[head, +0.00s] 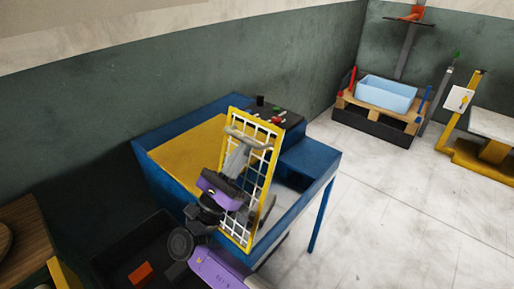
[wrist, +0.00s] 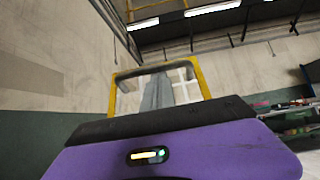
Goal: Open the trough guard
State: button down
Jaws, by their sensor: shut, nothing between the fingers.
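The trough guard (head: 262,168), a yellow frame with a pale wire mesh, stands steeply raised on the blue press (head: 322,165). It also shows in the wrist view (wrist: 204,84) as a yellow frame beyond my fingers. A grey bar handle (head: 262,139) runs across its upper part. My gripper (head: 242,146) is shut and empty, on the near side of the guard just below the handle. Its grey fingers also show in the wrist view (wrist: 158,92). I cannot tell whether they touch the handle or mesh. My purple gripper body hides part of the mesh.
A yellow surface (head: 190,152) fills the press's left part; a control panel (head: 275,117) with buttons is behind the guard. A dark bin (head: 125,248) with an orange block stands lower left. A pallet with a light-blue tub (head: 386,94) is far right. Floor right of the press is clear.

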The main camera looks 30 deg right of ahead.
jog(key=shift+s+a+r+h, duration=0.1)
jog(key=shift+s+a+h, duration=0.1)
jog(key=shift+a, duration=0.35)
jog(key=shift+s+a+r+h, duration=0.1)
jog(key=shift+s+a+h, duration=0.1)
jog(key=shift+a, duration=0.3)
jog(key=shift+f, duration=0.1)
